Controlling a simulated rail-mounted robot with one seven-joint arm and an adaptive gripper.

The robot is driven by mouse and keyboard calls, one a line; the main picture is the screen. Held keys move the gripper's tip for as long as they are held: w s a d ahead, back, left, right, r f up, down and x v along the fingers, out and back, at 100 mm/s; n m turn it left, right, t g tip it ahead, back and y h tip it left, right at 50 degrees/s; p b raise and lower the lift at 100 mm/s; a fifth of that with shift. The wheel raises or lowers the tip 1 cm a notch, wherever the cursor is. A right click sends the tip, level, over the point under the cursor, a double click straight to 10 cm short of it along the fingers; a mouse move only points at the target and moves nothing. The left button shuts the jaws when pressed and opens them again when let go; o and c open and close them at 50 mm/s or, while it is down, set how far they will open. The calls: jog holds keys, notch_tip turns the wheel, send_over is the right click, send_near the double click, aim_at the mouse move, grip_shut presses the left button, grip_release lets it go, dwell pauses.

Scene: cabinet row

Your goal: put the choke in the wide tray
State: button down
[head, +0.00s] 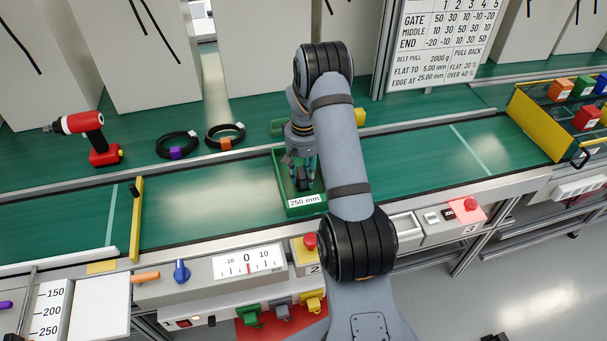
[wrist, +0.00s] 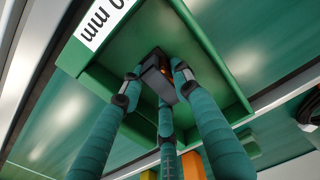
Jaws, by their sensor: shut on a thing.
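The green tray (head: 282,190) labelled "250 mm" stands on the belt beneath my arm. It is the only such tray I can make out, and it also fills much of the wrist view (wrist: 120,62). My three-fingered gripper (head: 303,178) reaches down into it. In the wrist view the fingertips (wrist: 155,88) are closed around a dark block with a small orange patch, which I take as the choke (wrist: 155,72). The choke is within the tray's walls. Whether its underside touches the tray floor I cannot tell. In the head view my fingers and arm largely hide it.
A yellow bar (head: 136,220) crosses the belt at left. A yellow-sided bin (head: 540,125) with coloured blocks is at right. A red drill (head: 90,135) and two cable coils (head: 177,145) lie behind the belt. Control boxes (head: 240,266) line the front. The belt right of the tray is clear.

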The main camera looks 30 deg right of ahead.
aim_at(304, 174)
jog(key=shift+f, duration=0.2)
jog(key=c, duration=1.3)
grip_release()
notch_tip(304, 174, up, 12)
jog(key=shift+r+b, duration=0.25)
jog(key=shift+b, duration=0.05)
